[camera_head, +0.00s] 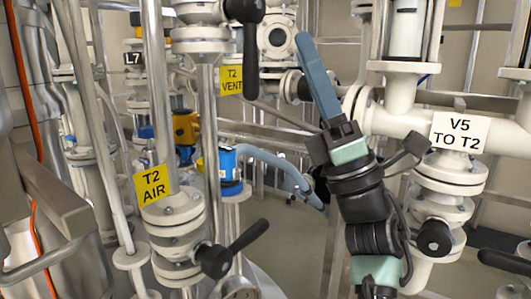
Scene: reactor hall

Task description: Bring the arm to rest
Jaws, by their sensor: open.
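My gripper (318,82) is right of centre in the head view, at the top of my dark arm with pale green bands. A long blue-grey finger points up and slightly left; the other finger cannot be made out clearly. I see nothing held in it. It stands in front of the white pipework, and the gap in depth to the pipes cannot be told. My arm rises from the lower right, in front of the white V5 pipe run.
A sign "V5 TO T2" (458,133) hangs on white pipework at right. A yellow "T2 AIR" tag (152,184) and black lever valve (216,260) are at left. A "T2 VENT" tag (235,79) is behind. Some floor (285,235) shows in the middle.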

